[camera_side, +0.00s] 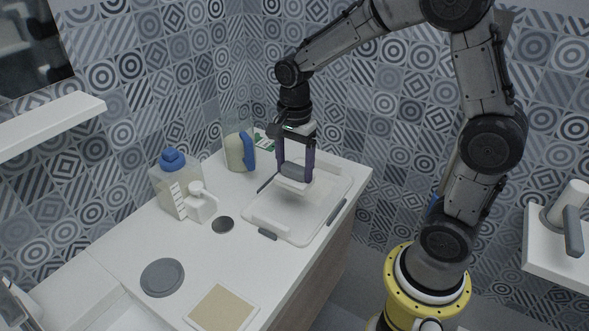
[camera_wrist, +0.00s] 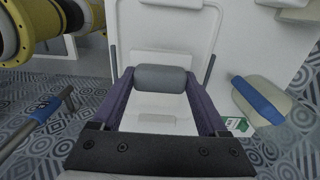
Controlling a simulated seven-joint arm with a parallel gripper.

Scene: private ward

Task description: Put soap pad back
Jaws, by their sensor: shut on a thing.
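My gripper (camera_side: 294,177) points down over the right part of the counter. Its two purple fingers are shut on a grey rounded piece (camera_side: 294,170), which also shows between the fingertips in the wrist view (camera_wrist: 160,78). I take this piece to be the grip of the soap pad; a white flat part (camera_side: 291,186) shows just below it. A white tray (camera_side: 285,222) with dark handles lies beneath. The held piece is over the tray's back-left part. Whether its underside touches the tray, I cannot tell.
A clear jug with a blue handle (camera_side: 235,154) stands close behind and left of my gripper. A blue-capped bottle (camera_side: 168,184), a white pump bottle (camera_side: 201,207), a small dark disc (camera_side: 223,225), a grey disc (camera_side: 162,277) and a beige-topped pad (camera_side: 222,309) occupy the counter. The tiled wall is behind.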

